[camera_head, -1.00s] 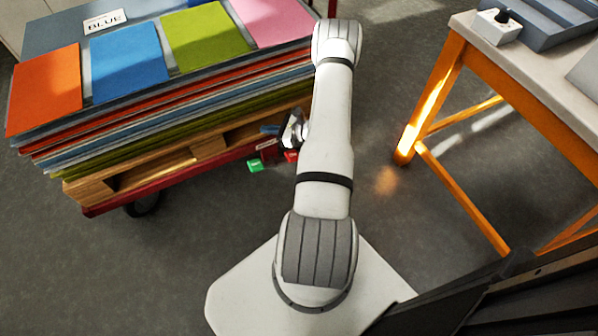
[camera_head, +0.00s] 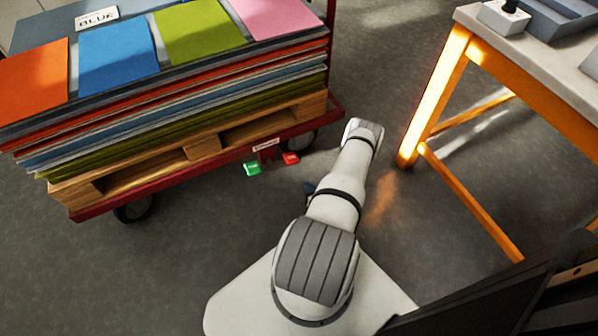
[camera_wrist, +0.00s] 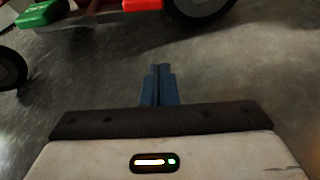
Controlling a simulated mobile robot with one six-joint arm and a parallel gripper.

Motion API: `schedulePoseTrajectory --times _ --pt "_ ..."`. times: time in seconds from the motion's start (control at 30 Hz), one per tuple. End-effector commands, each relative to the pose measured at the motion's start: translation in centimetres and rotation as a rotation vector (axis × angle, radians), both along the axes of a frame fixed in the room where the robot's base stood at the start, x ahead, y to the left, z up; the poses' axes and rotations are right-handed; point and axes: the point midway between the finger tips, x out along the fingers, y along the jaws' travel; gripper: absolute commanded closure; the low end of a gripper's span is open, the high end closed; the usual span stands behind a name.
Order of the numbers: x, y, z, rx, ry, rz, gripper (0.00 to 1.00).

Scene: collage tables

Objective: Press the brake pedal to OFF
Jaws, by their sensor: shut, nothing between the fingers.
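The brake pedal shows as a green pad (camera_head: 252,169) and a red pad (camera_head: 291,158) under a small white label (camera_head: 265,145) on the cart's near edge. Any OFF marking is too small to read. In the wrist view the green pad (camera_wrist: 38,13) is at the top left and the red pad (camera_wrist: 142,4) at the top edge, partly cut off. My gripper (camera_wrist: 160,72) is shut and empty, its blue fingers over bare floor, apart from both pads. In the head view my arm hides most of it; a bit of dark blue (camera_head: 309,187) shows beside the arm.
The red cart (camera_head: 160,186) carries a wooden pallet (camera_head: 205,148) and stacked coloured sheets. Its black wheels (camera_head: 135,208) rest on the grey floor. An orange-legged table (camera_head: 436,95) stands at the right.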

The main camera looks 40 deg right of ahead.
Motion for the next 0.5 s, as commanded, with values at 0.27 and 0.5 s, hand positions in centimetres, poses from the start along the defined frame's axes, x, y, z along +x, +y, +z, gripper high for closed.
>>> schedulePoseTrajectory --times 0.27,0.5 --pt "3.2 -0.4 -1.4 -0.004 -0.002 0.006 1.0" --pt "8.2 -1.2 -3.1 -0.003 -0.003 0.004 1.0"
